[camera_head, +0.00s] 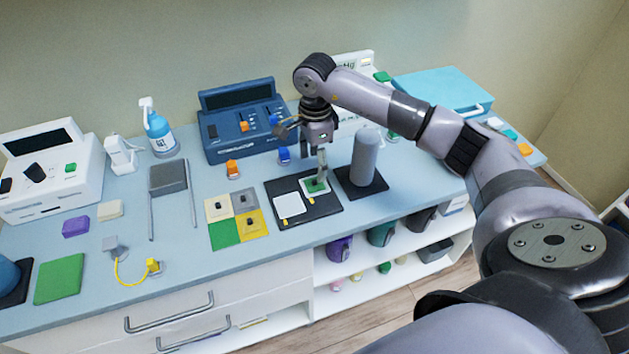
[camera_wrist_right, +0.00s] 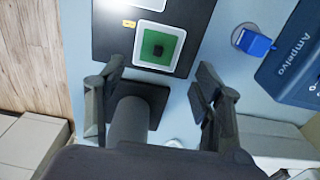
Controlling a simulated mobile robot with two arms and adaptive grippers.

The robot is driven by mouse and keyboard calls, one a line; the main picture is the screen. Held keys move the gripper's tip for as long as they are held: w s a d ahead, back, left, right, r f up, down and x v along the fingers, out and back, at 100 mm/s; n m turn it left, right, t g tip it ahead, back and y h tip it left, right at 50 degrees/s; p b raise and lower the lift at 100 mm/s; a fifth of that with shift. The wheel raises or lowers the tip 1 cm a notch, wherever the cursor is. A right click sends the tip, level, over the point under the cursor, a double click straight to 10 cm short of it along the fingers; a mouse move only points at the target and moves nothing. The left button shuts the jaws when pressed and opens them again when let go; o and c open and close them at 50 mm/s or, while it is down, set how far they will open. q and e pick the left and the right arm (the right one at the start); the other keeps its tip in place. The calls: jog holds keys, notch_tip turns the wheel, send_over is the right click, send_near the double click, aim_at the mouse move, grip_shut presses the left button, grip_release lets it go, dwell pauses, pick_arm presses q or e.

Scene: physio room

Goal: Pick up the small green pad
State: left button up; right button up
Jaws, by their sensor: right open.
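The small green pad (camera_head: 316,186) lies in a white-framed square on a black board (camera_head: 287,190) on the bench. In the right wrist view the green pad (camera_wrist_right: 151,44) has a small dark block or knob at its middle. My right gripper (camera_head: 315,168) points down just above the pad and partly covers it in the head view. In the right wrist view its two fingers (camera_wrist_right: 160,72) are apart with nothing between their tips, and the pad shows just beyond them. My left gripper is not in view.
A grey cylinder (camera_head: 364,160) stands upright on a dark base close to the right of the gripper. A white square (camera_head: 290,205) shares the board. A four-coloured tile (camera_head: 224,233) lies to the left. A blue device (camera_head: 239,143) stands behind. The bench's front edge is near.

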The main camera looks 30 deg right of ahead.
aim_at(313, 181)
jog(key=f+p, duration=0.1)
jog(key=f, duration=0.1)
jog(key=a+f+p, duration=0.1)
jog(key=f, duration=0.1)
jog(key=shift+s, duration=0.1)
jog(key=shift+d+f, duration=0.1)
jog(key=shift+f, duration=0.55)
jog(key=shift+c, duration=0.4)
